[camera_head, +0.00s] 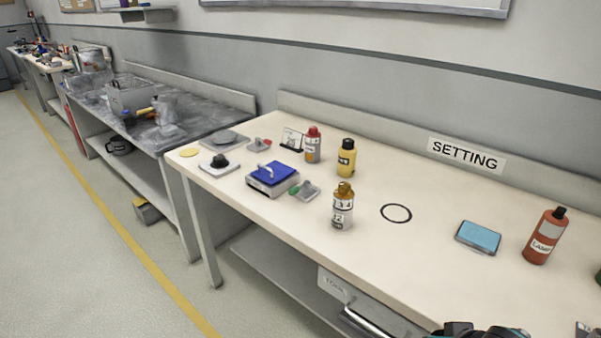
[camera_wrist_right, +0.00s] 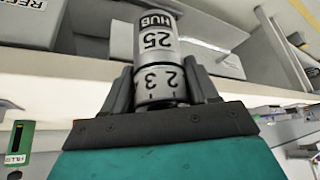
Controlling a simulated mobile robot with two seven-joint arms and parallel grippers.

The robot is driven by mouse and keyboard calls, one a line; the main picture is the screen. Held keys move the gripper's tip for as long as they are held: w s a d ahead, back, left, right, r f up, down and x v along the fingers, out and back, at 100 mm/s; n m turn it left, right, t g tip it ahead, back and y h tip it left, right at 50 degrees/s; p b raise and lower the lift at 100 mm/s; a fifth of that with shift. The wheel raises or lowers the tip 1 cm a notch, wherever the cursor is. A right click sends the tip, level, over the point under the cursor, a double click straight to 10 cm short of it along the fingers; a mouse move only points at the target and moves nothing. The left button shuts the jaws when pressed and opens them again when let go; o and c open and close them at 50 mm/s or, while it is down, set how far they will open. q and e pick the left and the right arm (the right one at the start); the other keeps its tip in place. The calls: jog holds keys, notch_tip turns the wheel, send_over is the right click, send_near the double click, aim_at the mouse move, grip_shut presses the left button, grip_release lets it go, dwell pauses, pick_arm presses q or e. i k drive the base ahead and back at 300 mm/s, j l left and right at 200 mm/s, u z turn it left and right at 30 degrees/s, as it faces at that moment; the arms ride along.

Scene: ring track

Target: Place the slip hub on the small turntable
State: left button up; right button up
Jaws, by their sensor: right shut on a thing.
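My right gripper (camera_wrist_right: 162,78) is shut on a silver cylinder labelled "25 HUB", the slip hub (camera_wrist_right: 157,42), with a numbered band between the fingers. The label reads upside down in the right wrist view. In the head view only a dark part of my right arm shows at the bottom edge, and the held hub is not visible there. A flat grey disc on a square base (camera_head: 225,139) at the table's far left end looks like the small turntable, but I cannot be sure. It looks bare. My left gripper is not in view.
The cream table (camera_head: 300,232) also holds a white plate with a black knob (camera_head: 219,162), a blue-topped device (camera_head: 272,179), a numbered silver-and-brass cylinder (camera_head: 342,207), a yellow bottle (camera_head: 347,158), a black ring (camera_head: 396,213), a blue pad (camera_head: 478,237) and a red bottle (camera_head: 545,237).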

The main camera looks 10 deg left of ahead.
aim_at(223, 135)
jog(key=i+j, duration=0.15)
jog(key=j, duration=0.25)
jog(key=i+j, duration=0.2)
jog(key=j, duration=0.2)
jog(key=i+j, duration=0.15)
jog(key=j, duration=0.25)
jog(key=i+j, duration=0.2)
jog(key=j, duration=0.2)
jog(key=i+j, duration=0.15)
jog(key=j, duration=0.25)
jog(key=i+j, duration=0.2)
jog(key=j, duration=0.2)
jog(key=i+j, duration=0.15)
jog(key=j, duration=0.25)
